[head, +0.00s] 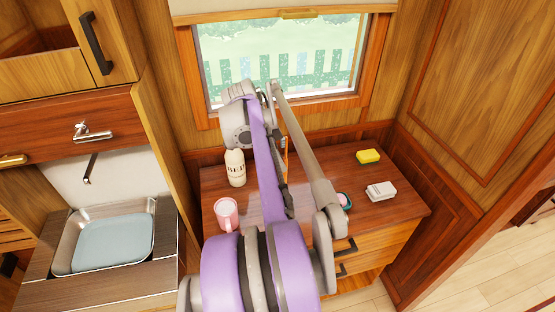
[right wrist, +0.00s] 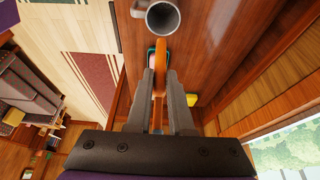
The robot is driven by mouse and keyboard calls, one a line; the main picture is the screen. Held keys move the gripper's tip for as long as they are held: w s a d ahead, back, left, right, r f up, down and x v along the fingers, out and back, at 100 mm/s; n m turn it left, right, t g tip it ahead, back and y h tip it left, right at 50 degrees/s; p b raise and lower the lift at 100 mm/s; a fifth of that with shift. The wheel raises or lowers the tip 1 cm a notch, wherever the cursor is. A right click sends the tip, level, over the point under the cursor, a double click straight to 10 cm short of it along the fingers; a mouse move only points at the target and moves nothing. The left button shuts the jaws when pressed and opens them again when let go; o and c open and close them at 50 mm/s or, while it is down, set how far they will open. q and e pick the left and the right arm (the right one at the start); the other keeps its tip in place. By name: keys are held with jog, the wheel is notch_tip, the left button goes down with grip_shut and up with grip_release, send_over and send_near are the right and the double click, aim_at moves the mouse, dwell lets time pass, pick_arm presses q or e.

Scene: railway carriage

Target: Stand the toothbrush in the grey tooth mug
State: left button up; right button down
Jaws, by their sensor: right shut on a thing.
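My right gripper (right wrist: 160,75) is shut on the toothbrush (right wrist: 160,82), whose orange handle shows between the two grey fingers in the right wrist view. The grey tooth mug (right wrist: 163,16) is at the top edge of that view, its dark open mouth facing the camera. The toothbrush's far end points toward the mug and looks just short of its rim in the picture; I cannot tell the gap in depth. In the head view my right arm covers the grey mug, and the gripper and toothbrush are not clearly visible there. My left gripper is not in view.
On the wooden cabinet top (head: 330,170) stand a pink mug (head: 227,213), a cream bottle (head: 235,168), a yellow sponge (head: 368,157), a white box (head: 381,191) and a teal-and-pink item (head: 345,201). A sink (head: 108,240) is at left. A window is behind.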

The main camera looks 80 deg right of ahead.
jog(key=shift+w+f+b, duration=0.1)
jog(key=shift+f+b, duration=1.35)
jog(key=shift+f, duration=1.1)
pick_arm(q)
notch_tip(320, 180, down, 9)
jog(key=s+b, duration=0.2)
jog(key=b, duration=0.2)
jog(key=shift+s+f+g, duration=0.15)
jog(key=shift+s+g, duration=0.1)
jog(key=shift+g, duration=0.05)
pick_arm(e)
notch_tip(320, 180, down, 6)
jog(key=shift+f, duration=0.25)
jog(key=c, duration=0.7)
grip_release()
jog(key=shift+c, duration=0.2)
jog(key=shift+r, duration=0.1)
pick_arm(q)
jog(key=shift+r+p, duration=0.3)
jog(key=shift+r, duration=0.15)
pick_arm(e)
send_near(282, 178)
jog(key=f, duration=0.2)
jog(key=w+f, duration=0.1)
jog(key=f, duration=0.1)
jog(key=shift+w, duration=0.15)
